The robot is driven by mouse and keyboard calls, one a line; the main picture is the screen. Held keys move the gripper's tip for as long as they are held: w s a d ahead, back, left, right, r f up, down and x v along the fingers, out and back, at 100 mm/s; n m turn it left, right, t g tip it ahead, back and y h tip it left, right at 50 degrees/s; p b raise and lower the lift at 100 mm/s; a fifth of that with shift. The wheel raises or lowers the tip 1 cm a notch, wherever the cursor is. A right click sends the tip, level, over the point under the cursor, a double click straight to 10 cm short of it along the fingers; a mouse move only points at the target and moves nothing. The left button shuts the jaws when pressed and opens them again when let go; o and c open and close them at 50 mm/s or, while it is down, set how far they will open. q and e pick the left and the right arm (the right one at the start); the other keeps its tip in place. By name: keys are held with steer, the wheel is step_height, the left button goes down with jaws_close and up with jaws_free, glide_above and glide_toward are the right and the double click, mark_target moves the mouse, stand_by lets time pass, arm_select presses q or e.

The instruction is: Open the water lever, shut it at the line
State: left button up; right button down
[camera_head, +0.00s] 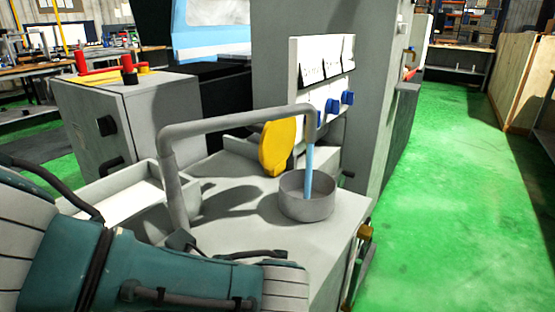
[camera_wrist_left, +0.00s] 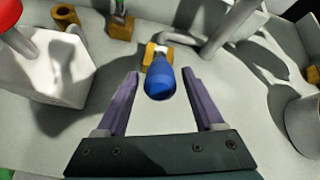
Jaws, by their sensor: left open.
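A grey pipe (camera_head: 235,121) arches over the worktop in the head view. A light blue stream (camera_head: 309,170) runs from its end down into a round grey pot (camera_head: 306,204). No line can be made out in the pot. In the left wrist view the blue lever (camera_wrist_left: 160,82) has its rounded end towards me, on a yellow-and-white fitting. My left gripper (camera_wrist_left: 160,73) is open. Its two purple fingers stand either side of the lever, with gaps on both sides. In the head view the gripper itself is hidden. My right gripper is in neither view.
A yellow oval plate (camera_head: 278,146) stands behind the pipe. A white tray (camera_head: 118,200) lies to its left. A grey cabinet (camera_head: 90,115) and a panel with blue knobs (camera_head: 333,105) stand behind. Green floor (camera_head: 455,200) is clear at right.

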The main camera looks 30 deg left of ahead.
arm_select(q)
steer(key=p+v, duration=0.1)
steer(key=v, duration=0.7)
steer(key=shift+d+r+p, duration=0.25)
steer(key=shift+d+p, duration=0.05)
steer(key=shift+p, duration=0.05)
stand_by(6.1)
